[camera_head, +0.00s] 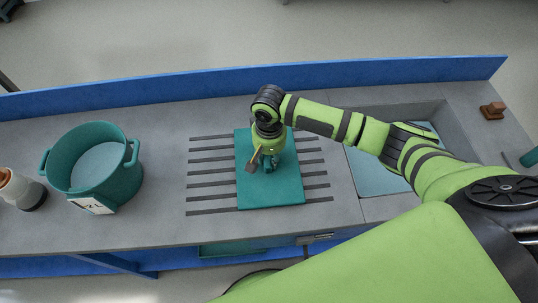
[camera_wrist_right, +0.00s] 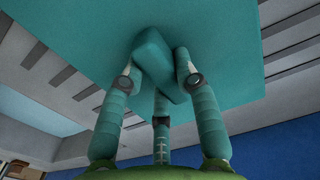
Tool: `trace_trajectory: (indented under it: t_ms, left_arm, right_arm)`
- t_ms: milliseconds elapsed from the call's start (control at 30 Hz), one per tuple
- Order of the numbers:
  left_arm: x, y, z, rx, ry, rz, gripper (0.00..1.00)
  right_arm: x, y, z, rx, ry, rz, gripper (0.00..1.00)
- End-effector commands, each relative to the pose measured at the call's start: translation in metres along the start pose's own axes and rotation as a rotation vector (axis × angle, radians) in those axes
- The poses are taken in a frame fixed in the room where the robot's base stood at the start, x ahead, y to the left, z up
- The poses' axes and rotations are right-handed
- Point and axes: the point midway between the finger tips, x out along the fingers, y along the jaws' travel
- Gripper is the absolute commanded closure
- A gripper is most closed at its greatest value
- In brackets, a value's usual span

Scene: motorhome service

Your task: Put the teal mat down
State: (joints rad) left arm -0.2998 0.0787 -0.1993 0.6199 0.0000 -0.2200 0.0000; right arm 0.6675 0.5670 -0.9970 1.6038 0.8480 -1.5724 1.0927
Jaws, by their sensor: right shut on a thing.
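The teal mat (camera_head: 272,190) is a flat rectangle with a raised teal grip in its middle. In the head view it is over the dark slats of the grey counter; I cannot tell whether it touches them. My right gripper (camera_head: 268,162) is above the mat's middle, shut on its grip. In the right wrist view the fingers (camera_wrist_right: 165,75) close around the teal grip (camera_wrist_right: 153,58), and the mat (camera_wrist_right: 230,35) fills much of the picture. My left gripper is not in view.
A teal pot (camera_head: 125,180) with a white label stands on the counter (camera_head: 170,225) to the left, beside a white and brown container (camera_head: 18,188). A recessed basin (camera_head: 365,172) lies right of the slats (camera_head: 210,186). A blue ledge (camera_head: 180,87) runs along the back. A brown block (camera_head: 492,111) sits far right.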

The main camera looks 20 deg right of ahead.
Motion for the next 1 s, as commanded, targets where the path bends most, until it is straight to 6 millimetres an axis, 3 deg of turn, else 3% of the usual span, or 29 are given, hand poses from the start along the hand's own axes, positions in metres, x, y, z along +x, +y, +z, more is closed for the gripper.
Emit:
trace_trajectory:
  t_ms: [433,467,500,833,1000]
  left_arm:
    - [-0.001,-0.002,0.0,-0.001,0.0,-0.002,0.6]
    - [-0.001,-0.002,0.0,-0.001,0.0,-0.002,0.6]
    - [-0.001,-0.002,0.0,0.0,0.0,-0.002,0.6]
    - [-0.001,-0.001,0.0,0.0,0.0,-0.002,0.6]
    - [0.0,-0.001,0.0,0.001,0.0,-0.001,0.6]
  right_arm:
    - [0.009,0.0,0.0,0.0,-0.001,-0.001,1.0]
    - [0.009,0.0,0.0,0.0,-0.001,-0.001,0.57]
    - [0.009,0.0,0.0,0.0,-0.001,-0.001,0.45]
    - [0.007,0.0,0.0,-0.001,0.001,-0.002,0.45]
    - [-0.008,-0.001,-0.001,-0.001,0.003,-0.004,0.45]
